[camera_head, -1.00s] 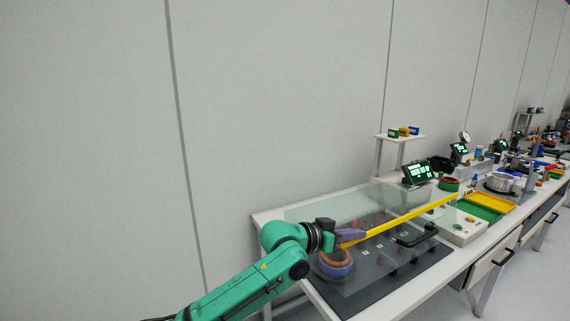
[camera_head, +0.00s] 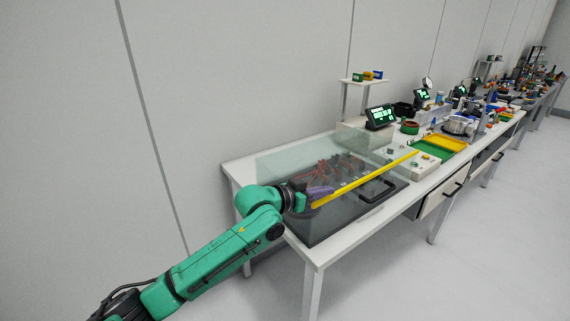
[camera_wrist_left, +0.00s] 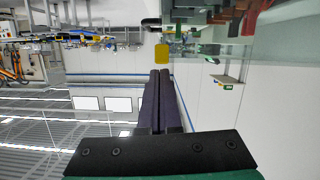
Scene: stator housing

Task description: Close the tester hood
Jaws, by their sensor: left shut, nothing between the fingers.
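The tester hood (camera_head: 335,225) is a clear box with a yellow strip (camera_head: 365,178) along its top front edge and a black handle (camera_head: 378,190) on its front. It sits low over the dark tester base on the near end of the bench, and I see no clear gap beneath it. Dark red and black parts show dimly through it. My left gripper (camera_head: 328,192) is shut and empty, its purple fingers at the left end of the yellow strip. Whether they touch the hood I cannot tell. The wrist view shows the shut fingers (camera_wrist_left: 161,98) with a yellow patch beyond them.
A lit display (camera_head: 380,116) stands behind the hood. A pale control box (camera_head: 408,168) and green and yellow trays (camera_head: 446,143) lie to its right. A small shelf (camera_head: 368,81) stands at the back. The floor in front of the bench is free.

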